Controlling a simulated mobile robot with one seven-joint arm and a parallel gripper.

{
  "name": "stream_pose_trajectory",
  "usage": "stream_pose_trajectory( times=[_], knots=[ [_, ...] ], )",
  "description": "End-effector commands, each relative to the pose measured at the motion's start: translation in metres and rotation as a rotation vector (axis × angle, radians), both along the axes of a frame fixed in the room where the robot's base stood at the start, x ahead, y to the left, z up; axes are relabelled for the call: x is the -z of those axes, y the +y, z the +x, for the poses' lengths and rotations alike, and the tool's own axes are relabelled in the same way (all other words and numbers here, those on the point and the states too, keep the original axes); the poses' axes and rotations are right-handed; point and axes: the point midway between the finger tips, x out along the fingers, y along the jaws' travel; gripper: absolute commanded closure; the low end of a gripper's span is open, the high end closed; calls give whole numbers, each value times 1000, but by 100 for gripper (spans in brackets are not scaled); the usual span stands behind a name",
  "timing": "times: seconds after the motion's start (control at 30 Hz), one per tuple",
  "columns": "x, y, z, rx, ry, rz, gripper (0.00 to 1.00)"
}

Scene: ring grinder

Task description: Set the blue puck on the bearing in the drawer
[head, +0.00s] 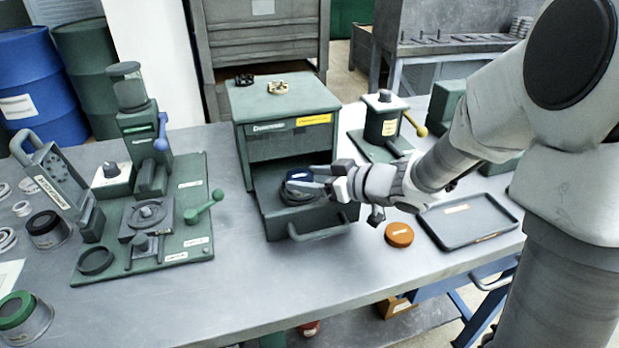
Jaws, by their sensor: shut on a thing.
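The green cabinet (285,103) stands on the bench with its lower drawer (279,222) pulled out toward me. My gripper (305,179) reaches into the open drawer from the right. It is shut on the blue puck (299,174), whose blue top shows between the fingers. The dark ring-shaped bearing (298,198) is in the drawer just below the puck and is partly hidden by the gripper. I cannot tell whether the puck touches the bearing.
An orange puck (399,235) lies on the bench right of the drawer, near a dark tray (467,217). The green grinder fixture (186,228) stands left of the drawer. A green unit with a yellow lever (382,130) stands behind my gripper. Bare bench lies in front.

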Motion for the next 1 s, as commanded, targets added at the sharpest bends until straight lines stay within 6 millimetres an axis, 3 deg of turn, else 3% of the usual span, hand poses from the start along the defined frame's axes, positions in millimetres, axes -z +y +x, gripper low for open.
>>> stream_pose_trajectory(
  times=[0.03,0.2,0.53,1.0],
  knots=[
    [2,0,0,0,1,1,27],
    [1,0,0,0,1,1,0],
    [-6,-3,-2,1,0,0,0],
    [-42,-66,-58,3,0,-1,0]
  ],
)
